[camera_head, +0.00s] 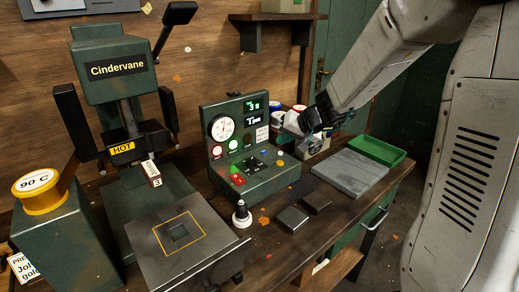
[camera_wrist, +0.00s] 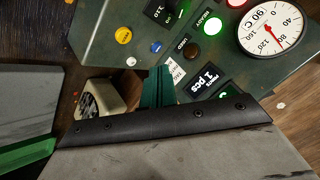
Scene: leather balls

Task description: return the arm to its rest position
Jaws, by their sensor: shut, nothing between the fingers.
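My arm (camera_head: 375,65) reaches in from the upper right in the head view, bent down over the back of the bench. My gripper (camera_head: 297,122) is just right of the green control box (camera_head: 250,150), above the bench top. I cannot tell from the head view whether it touches anything. In the wrist view a narrow dark green pair of fingers (camera_wrist: 158,86) shows together past the black-edged grey housing, in front of the control box's face. The gripper is shut with nothing in it. No ball is visible.
The press (camera_head: 113,70) marked Cindervane stands left, with a "HOT" label and a square-marked plate (camera_head: 200,262). A yellow-banded pot (camera_head: 43,190) is at far left. A grey slab (camera_head: 350,172) and green tray (camera_head: 375,150) lie right. A shelf (camera_head: 278,17) hangs behind.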

